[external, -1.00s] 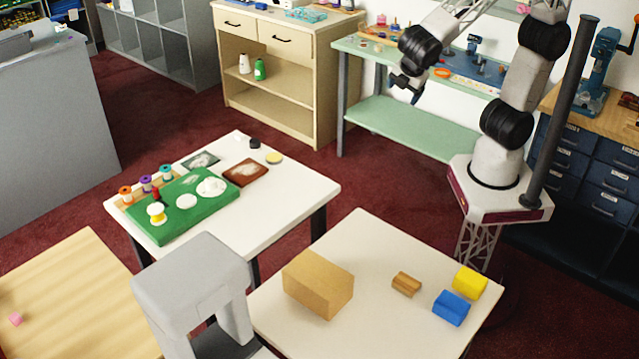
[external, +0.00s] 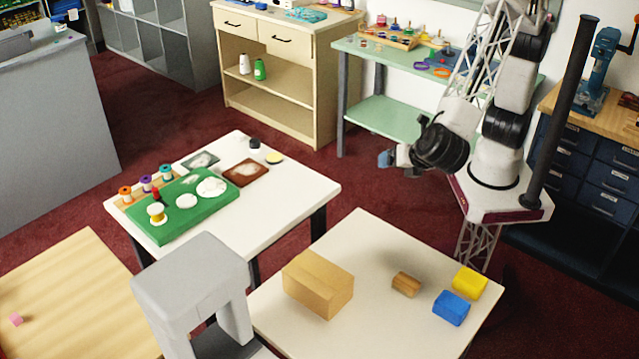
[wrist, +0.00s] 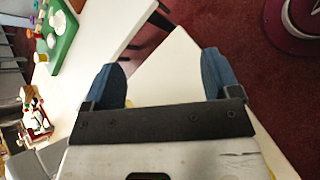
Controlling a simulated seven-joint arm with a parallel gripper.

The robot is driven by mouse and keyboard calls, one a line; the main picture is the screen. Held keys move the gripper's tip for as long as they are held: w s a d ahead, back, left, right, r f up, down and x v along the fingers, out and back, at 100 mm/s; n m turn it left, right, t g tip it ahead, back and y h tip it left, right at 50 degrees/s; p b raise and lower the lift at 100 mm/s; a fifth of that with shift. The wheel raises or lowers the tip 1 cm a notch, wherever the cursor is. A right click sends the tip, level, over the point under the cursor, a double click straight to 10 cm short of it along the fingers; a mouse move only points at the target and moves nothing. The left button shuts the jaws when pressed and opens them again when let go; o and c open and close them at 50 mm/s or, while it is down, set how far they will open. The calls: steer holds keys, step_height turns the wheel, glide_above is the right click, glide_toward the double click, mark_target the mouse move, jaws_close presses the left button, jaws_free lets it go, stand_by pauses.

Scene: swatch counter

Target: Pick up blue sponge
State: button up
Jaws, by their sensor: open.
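The blue sponge (external: 451,308) is a small blue block on the near white table, at its right side in the external view. A yellow block (external: 469,282) sits just behind it, and a small brown block (external: 406,284) lies to its left. My gripper (external: 388,160) is in the air above and behind this table, well apart from the sponge. In the wrist view my gripper (wrist: 165,82) shows two blue fingers spread wide with nothing held between them. The sponge is not visible in the wrist view.
A large tan box (external: 318,284) stands on the same white table (external: 365,232), left of the blocks. A grey stand (external: 190,284) rises at the table's left edge. A second white table (external: 318,190) holds a green board (external: 172,228) and spools.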

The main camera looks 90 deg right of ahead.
steer(key=s+a+f+n+t, duration=0.2)
steer(key=a+f+n, duration=0.25)
steer(key=a, duration=0.65)
steer(key=n+t+y, duration=0.1)
steer(key=n+t, duration=0.5)
glide_above(464, 307)
steer(key=s+d, duration=0.1)
steer(key=d, duration=0.1)
steer(key=f, duration=1)
steer(key=shift+s+a+f, duration=0.1)
steer(key=shift+a+f, duration=0.15)
steer(key=s+a+f+n+t+y, duration=0.1)
steer(key=s+a+f+n, duration=0.1)
steer(key=s+a+f, duration=0.1)
steer(key=shift+s+a+f+t, duration=0.3)
steer(key=shift+s+a+f, duration=0.15)
steer(key=shift+s, duration=0.5)
steer(key=shift+w, duration=0.15)
steer(key=shift+x, duration=1.15)
steer(key=shift+w, duration=0.1)
steer(key=shift+x, duration=2.55)
